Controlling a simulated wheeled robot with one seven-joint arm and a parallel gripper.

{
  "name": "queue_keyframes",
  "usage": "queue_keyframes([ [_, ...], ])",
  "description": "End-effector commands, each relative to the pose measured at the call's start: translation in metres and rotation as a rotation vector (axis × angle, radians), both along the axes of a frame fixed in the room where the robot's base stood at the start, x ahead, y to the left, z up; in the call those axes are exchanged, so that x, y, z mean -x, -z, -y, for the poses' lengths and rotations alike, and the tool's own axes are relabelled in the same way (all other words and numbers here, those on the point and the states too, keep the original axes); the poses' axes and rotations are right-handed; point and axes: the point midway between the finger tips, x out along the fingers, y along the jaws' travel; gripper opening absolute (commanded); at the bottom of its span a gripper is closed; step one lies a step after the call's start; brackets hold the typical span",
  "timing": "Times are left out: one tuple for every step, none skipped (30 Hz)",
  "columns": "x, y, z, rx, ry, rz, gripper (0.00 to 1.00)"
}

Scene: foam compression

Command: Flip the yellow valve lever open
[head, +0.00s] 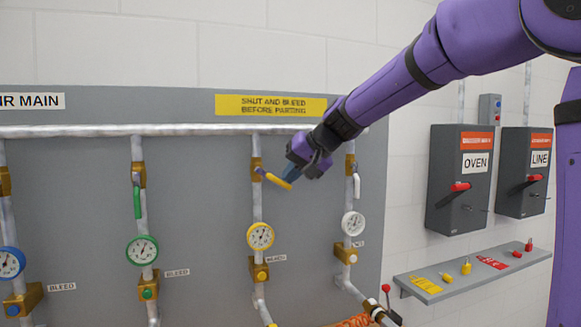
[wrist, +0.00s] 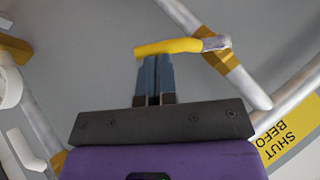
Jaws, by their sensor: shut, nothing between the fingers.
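The yellow valve lever (head: 278,181) is on the third pipe from the left in the head view. It slants down to the right from its brass valve (head: 257,170), neither along the pipe nor square across it. In the wrist view the lever (wrist: 168,47) lies across the fingertips, with its pivot end to the right near the brass valve body (wrist: 222,62). My gripper (head: 291,172) is shut and empty, its fingertips at the lever. In the wrist view the shut fingers (wrist: 154,62) end right at the lever; I cannot tell for certain whether they touch it.
A green lever (head: 137,202) hangs along the pipe to the left. A white lever (head: 357,186) hangs on the pipe to the right, close to my gripper. Gauges (head: 260,236) sit below. A shelf (head: 470,274) with locks and the OVEN box (head: 459,190) are farther right.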

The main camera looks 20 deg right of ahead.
Motion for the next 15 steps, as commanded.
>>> queue_keyframes([
  [0.0, 0.005, 0.0, -0.042, 0.002, -0.005, 0.0],
  [0.0, 0.007, 0.0, -0.07, 0.001, -0.005, 0.0],
  [0.0, 0.009, -0.001, -0.105, 0.001, -0.005, 0.0],
  [0.0, 0.011, -0.001, -0.131, 0.001, -0.004, 0.0],
  [0.0, 0.013, -0.001, -0.158, 0.002, -0.004, 0.0],
  [0.0, 0.015, -0.002, -0.192, 0.001, -0.004, 0.0],
  [0.0, 0.017, -0.002, -0.221, 0.002, -0.005, 0.0],
  [0.0, 0.019, -0.003, -0.247, 0.002, -0.005, 0.0],
  [0.0, 0.022, -0.004, -0.283, 0.001, -0.005, 0.0],
  [0.0, 0.024, -0.005, -0.311, 0.001, -0.005, 0.0],
  [0.0, 0.025, -0.006, -0.339, 0.001, -0.004, 0.0],
  [0.0, 0.028, -0.007, -0.377, 0.001, -0.005, 0.0],
  [0.0, 0.03, -0.008, -0.406, 0.001, -0.004, 0.0],
  [0.0, 0.031, -0.009, -0.434, 0.002, -0.005, 0.0],
  [0.0, 0.034, -0.011, -0.472, 0.002, -0.004, 0.0],
])
